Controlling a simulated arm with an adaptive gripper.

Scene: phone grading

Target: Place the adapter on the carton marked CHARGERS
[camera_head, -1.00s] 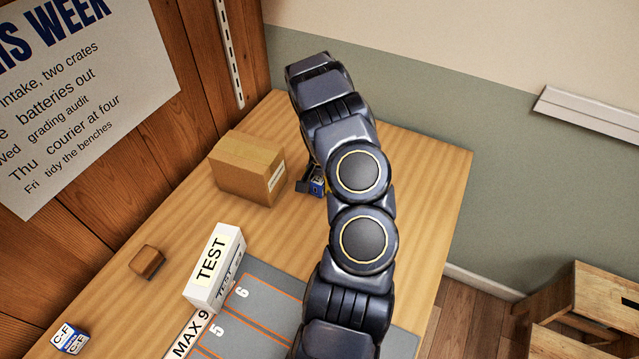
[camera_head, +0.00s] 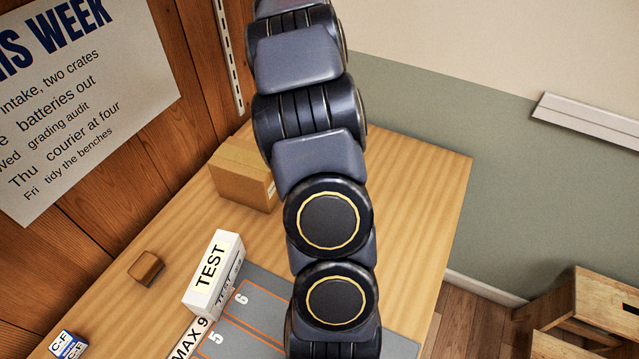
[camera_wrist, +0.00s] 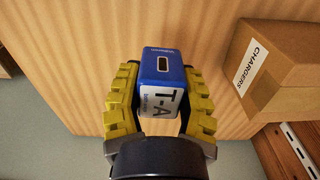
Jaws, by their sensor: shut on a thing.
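In the wrist view, my gripper (camera_wrist: 160,105) has yellow padded fingers shut on the adapter (camera_wrist: 163,67). The adapter is a blue block with a white T-A label and a dark port in its end face. The bench top shows beyond it. The carton marked CHARGERS (camera_wrist: 285,62) is a closed brown box on the bench, to the right of the gripper and apart from it. In the head view the carton (camera_head: 236,176) stands at the back left, with its label mostly hidden behind my arm. My gripper and the adapter are hidden in the head view.
A white TEST block (camera_head: 213,272) stands by a grey numbered mat (camera_head: 262,318). A brown block (camera_head: 146,267) and a C-F box (camera_head: 68,345) lie to the left. The wooden wall borders the bench's left side. Bare bench (camera_head: 425,220) lies to the right.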

